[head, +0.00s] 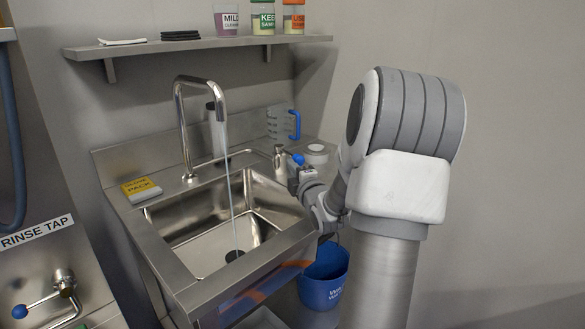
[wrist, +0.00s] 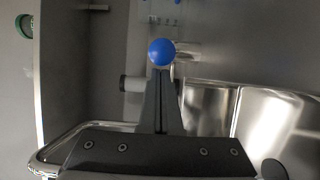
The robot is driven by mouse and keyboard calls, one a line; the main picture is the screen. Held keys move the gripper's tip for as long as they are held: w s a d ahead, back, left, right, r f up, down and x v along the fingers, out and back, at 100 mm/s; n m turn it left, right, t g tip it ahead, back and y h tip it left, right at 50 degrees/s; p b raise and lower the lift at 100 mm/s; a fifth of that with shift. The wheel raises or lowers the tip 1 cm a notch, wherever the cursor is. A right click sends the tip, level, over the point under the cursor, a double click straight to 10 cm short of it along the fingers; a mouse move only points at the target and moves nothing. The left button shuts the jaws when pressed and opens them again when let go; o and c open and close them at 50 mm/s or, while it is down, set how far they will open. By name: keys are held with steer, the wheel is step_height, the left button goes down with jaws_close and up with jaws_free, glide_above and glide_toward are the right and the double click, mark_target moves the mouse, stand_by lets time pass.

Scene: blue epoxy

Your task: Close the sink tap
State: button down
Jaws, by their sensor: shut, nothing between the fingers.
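The steel sink (head: 215,240) has a tall curved spout (head: 182,130), and a stream of water (head: 232,205) falls from it into the basin. The tap's chrome valve body (head: 279,157) stands on the sink's right back ledge, with a lever ending in a blue ball knob (head: 298,159). In the wrist view the blue knob (wrist: 161,51) is just beyond my fingertips, its lever partly hidden behind them. My gripper (wrist: 161,75) is shut and empty, close to the knob; I cannot tell whether they touch. In the head view my gripper (head: 299,176) is small and partly hidden by my arm.
A yellow pack (head: 141,189) lies on the left ledge. A clear container with a blue handle (head: 281,124) and a white roll (head: 316,153) are at the back right. A blue bucket (head: 324,280) is below. A second tap labelled rinse tap (head: 64,282) is at far left. A shelf (head: 200,43) hangs above.

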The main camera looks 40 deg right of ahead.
mark_target(301, 162)
steer(key=shift+d+f, duration=0.1)
steer(key=shift+s+d+f+b, duration=0.2)
steer(key=shift+d+b, duration=0.35)
steer(key=shift+b, duration=0.5)
steer(key=shift+s+d+r+b, duration=0.1)
steer(key=shift+s+d+b, duration=0.1)
steer(key=shift+d+b, duration=0.4)
steer(key=shift+s+d+r, duration=0.1)
steer(key=shift+d+r, duration=0.1)
steer(key=shift+r, duration=0.05)
steer(key=shift+d, duration=0.1)
